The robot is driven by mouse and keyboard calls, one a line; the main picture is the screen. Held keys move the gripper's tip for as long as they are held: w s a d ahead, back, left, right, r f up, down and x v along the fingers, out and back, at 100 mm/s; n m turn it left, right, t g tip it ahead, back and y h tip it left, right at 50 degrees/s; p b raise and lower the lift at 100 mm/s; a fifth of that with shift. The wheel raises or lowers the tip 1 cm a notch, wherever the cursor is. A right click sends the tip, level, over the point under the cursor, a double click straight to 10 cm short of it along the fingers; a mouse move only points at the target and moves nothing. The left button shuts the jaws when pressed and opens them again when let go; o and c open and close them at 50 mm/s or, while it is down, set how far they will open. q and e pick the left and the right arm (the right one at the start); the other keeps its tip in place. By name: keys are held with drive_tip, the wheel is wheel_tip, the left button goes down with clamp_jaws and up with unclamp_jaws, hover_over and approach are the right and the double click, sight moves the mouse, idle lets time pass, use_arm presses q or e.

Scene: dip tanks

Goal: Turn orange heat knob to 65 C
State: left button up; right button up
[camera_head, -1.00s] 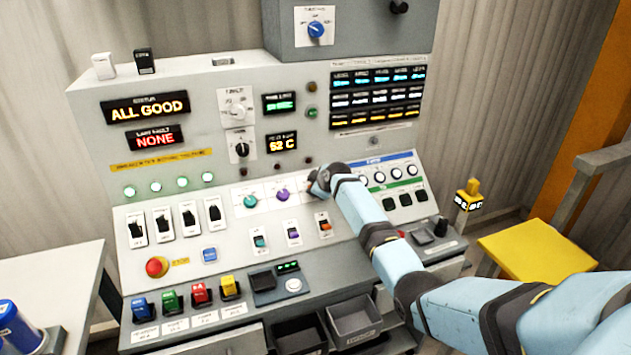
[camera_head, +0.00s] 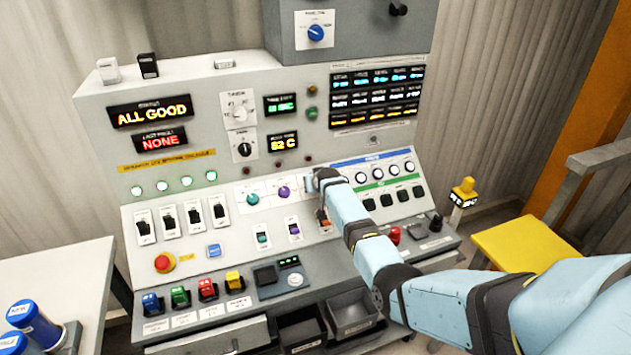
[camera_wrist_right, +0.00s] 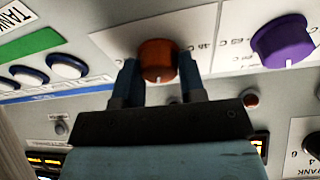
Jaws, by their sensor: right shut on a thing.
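The orange heat knob (camera_wrist_right: 157,58) shows in the right wrist view, with a pale pointer line on its face. The fingers of my right gripper (camera_wrist_right: 159,80) are on both sides of it, and the gripper is shut on it. In the head view my right gripper (camera_head: 315,180) is at the panel, right of the purple knob (camera_head: 284,192), and covers the orange knob. The purple knob also shows in the wrist view (camera_wrist_right: 284,41). A small display (camera_head: 283,142) above appears to read 62 C. My left gripper is out of view.
The teal knob (camera_head: 252,198) is left of the purple one. Coloured toggles, including a purple one (camera_head: 294,230), lie below. White round buttons (camera_head: 376,174) are close right of the gripper. A red emergency button (camera_head: 164,262) is at the lower left.

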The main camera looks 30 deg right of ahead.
drive_tip(key=m, duration=0.3)
drive_tip(key=m+g+h+b, duration=0.1)
drive_tip(key=m, duration=0.2)
drive_tip(key=shift+f+m, duration=0.15)
drive_tip(key=shift+m, duration=0.25)
drive_tip(key=m+g+b, duration=0.1)
drive_tip(key=m+b, duration=0.1)
drive_tip(key=m, duration=0.3)
drive_tip(key=shift+m+g+b, duration=0.3)
drive_tip(key=shift+m+b, duration=0.3)
drive_tip(key=shift+m, duration=0.8)
drive_tip(key=o, duration=0.9)
drive_tip(key=shift+r, duration=0.2)
